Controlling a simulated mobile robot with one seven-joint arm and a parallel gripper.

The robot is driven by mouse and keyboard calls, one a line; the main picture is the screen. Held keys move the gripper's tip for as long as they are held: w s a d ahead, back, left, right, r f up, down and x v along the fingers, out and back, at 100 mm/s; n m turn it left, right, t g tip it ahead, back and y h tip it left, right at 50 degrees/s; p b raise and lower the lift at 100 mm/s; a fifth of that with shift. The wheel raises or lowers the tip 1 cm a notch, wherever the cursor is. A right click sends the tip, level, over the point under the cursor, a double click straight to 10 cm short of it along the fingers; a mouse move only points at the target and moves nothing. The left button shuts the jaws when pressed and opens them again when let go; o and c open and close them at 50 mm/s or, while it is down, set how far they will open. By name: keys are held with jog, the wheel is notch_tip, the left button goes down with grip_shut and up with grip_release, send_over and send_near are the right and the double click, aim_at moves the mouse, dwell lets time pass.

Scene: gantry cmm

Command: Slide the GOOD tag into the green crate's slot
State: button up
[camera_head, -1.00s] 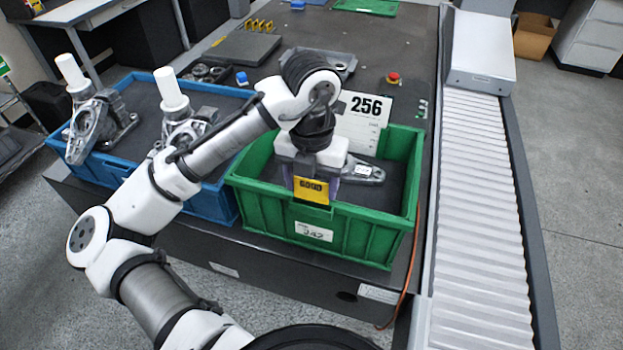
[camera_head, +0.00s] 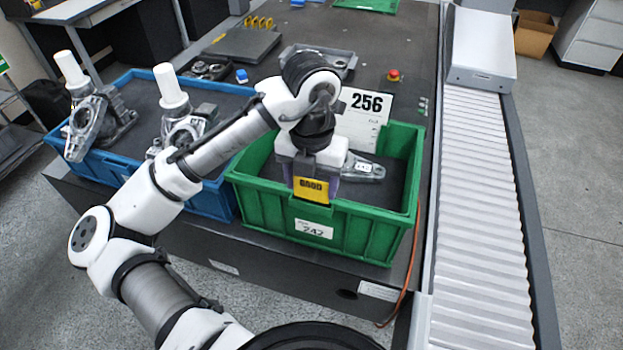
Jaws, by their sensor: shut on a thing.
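The GOOD tag (camera_head: 311,189) is yellow with dark lettering and stands upright at the near wall of the green crate (camera_head: 270,212). My gripper (camera_head: 311,178) points down at that wall and is shut on the tag. A grey metal part (camera_head: 364,168) lies in the crate, partly hidden behind my gripper.
A white card reading 256 (camera_head: 362,118) stands at the crate's back. A blue crate (camera_head: 215,203) with metal parts and white cylinders stands close at the left. A roller conveyor (camera_head: 480,190) runs along the right. A red button (camera_head: 393,75) is on the table behind.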

jog(key=shift+f, duration=0.1)
jog(key=shift+f+b, duration=0.35)
jog(key=shift+f, duration=0.15)
jog(key=shift+f, duration=0.2)
dwell(0.4)
jog(key=shift+f+b, duration=0.35)
jog(key=shift+b, duration=0.05)
jog(key=o, duration=1.3)
jog(key=shift+c, duration=0.2)
jog(key=shift+r, duration=0.1)
